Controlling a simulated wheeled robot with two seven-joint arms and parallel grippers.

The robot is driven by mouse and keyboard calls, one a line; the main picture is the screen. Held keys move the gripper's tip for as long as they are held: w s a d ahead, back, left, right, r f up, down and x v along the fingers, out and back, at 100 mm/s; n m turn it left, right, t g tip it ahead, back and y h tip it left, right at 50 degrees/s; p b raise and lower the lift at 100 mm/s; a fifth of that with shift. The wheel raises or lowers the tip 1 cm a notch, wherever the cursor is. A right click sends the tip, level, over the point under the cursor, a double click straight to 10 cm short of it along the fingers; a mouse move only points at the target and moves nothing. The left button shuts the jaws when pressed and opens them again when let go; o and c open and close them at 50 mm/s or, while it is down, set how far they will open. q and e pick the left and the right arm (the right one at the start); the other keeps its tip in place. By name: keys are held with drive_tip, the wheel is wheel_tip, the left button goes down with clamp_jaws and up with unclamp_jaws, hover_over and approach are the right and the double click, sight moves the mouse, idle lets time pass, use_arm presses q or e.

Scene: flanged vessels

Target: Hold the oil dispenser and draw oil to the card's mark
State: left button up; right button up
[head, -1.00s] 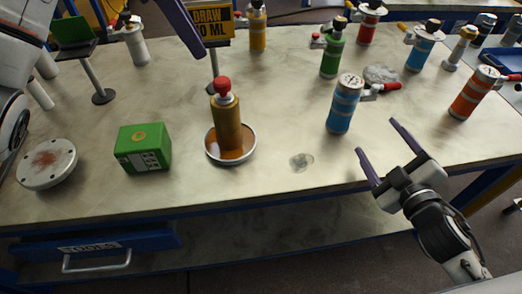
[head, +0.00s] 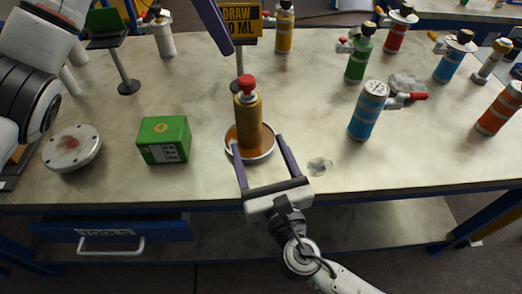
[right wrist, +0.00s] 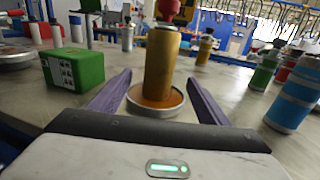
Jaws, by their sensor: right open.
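The oil dispenser (head: 248,116) is an amber cylinder with a red knob, upright in a shallow round dish (head: 266,155) with amber liquid. It also shows in the right wrist view (right wrist: 161,65). A yellow card (head: 246,20) reading "DRAW" and "ML" stands behind it on a post; my left finger covers part of its number. My right gripper (head: 258,143) is open, its purple fingers pointing at the dispenser from the front, one on each side of the dish's near part, nothing gripped. Of my left gripper (head: 213,27) only one purple finger shows, beside the card.
A green box (head: 164,140) and a round flanged lid (head: 72,148) lie left of the dispenser. A blue canister (head: 367,112) stands to the right, with green, red and orange ones beyond. The tabletop between dispenser and blue canister is clear except for a stain (head: 319,166).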

sight(248, 120)
drive_tip(key=x, duration=1)
drive_tip(key=c, duration=1.5)
drive_tip(key=shift+o, duration=0.2)
